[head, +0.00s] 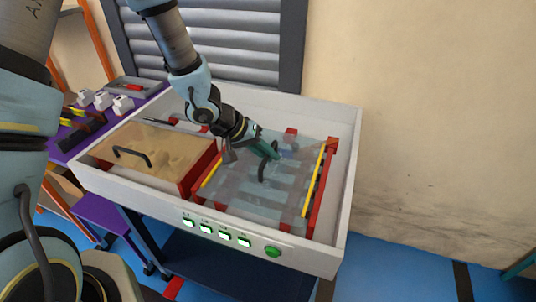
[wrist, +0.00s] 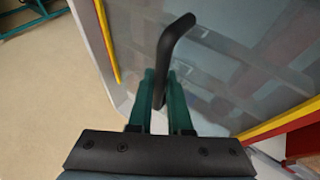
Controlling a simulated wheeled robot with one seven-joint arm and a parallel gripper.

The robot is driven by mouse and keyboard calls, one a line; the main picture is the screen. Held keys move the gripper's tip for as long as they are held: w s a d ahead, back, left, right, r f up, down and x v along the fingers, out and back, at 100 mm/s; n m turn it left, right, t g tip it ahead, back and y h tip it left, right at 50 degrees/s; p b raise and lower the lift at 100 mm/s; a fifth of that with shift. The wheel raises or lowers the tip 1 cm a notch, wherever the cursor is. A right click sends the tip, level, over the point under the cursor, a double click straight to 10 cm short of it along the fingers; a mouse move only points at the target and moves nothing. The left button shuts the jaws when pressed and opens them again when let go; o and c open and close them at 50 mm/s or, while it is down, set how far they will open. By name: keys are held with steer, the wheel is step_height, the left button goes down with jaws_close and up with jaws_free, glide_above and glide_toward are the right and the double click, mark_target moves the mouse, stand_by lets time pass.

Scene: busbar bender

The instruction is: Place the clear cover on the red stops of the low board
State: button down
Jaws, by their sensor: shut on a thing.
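The clear cover (head: 240,185) is a see-through sheet with a black bar handle (head: 263,172) and yellow strips along two sides. It lies over the right part of the white-walled low board (head: 345,185). My gripper (head: 268,152) is shut on the handle, and its green fingertips (wrist: 160,95) close around the black handle (wrist: 170,45) in the wrist view. Red stops (head: 290,133) show at the back, with more red parts along the sides. I cannot tell whether the cover touches the stops or hangs just above them.
A wooden panel with a black handle (head: 150,140) fills the board's left part. Several green-lit indicators and a green button (head: 273,252) line the front wall. A purple table (head: 60,150) with small white parts stands at left. A plain wall is at right.

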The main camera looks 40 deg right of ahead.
steer(key=shift+f, duration=0.4)
steer(key=c, duration=0.8)
jaws_free()
steer(key=shift+c, duration=0.2)
